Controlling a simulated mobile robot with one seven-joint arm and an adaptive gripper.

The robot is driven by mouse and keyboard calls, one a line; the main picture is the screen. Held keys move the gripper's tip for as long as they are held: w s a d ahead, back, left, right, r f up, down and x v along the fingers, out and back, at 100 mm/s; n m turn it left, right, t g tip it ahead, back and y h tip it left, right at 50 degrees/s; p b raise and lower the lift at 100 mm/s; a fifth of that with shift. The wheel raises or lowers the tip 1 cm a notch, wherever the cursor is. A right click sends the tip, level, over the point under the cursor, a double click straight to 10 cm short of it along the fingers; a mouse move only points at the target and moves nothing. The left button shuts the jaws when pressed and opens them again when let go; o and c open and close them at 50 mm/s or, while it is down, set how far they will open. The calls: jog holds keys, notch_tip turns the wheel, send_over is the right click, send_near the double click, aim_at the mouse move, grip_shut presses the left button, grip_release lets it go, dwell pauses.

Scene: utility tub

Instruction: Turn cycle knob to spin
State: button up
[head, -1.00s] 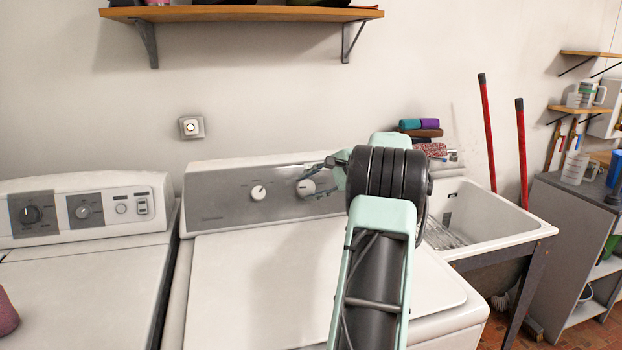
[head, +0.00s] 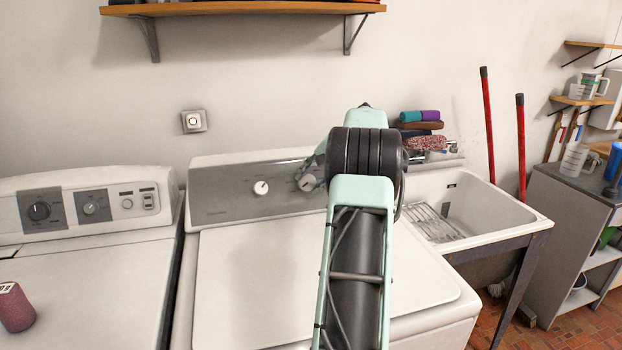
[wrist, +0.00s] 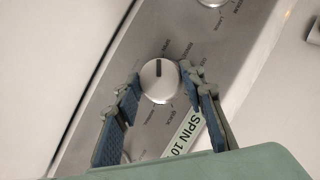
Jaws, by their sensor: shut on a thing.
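The cycle knob (wrist: 156,88) is a round silver dial with a dark pointer line, on the grey control panel (head: 225,192) of the washer. In the wrist view the pointer line points to the top of the picture. Printed labels ring the knob, and a pale tag reading "SPIN 10" (wrist: 187,134) lies below right of it. My gripper (wrist: 163,80) is shut on the knob, one finger on each side. In the head view the knob (head: 306,184) shows just left of my wrist, and the gripper is partly hidden by my arm.
A second knob (head: 261,187) sits left of the held one on the same panel. The washer lid (head: 255,265) is bare. Another machine (head: 90,275) stands at left, a utility sink (head: 490,215) at right. A wooden shelf (head: 240,9) hangs above.

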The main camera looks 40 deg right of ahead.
jog(key=shift+f, duration=0.1)
jog(key=o, duration=1.2)
jog(key=shift+c, duration=0.2)
jog(key=v, duration=1.2)
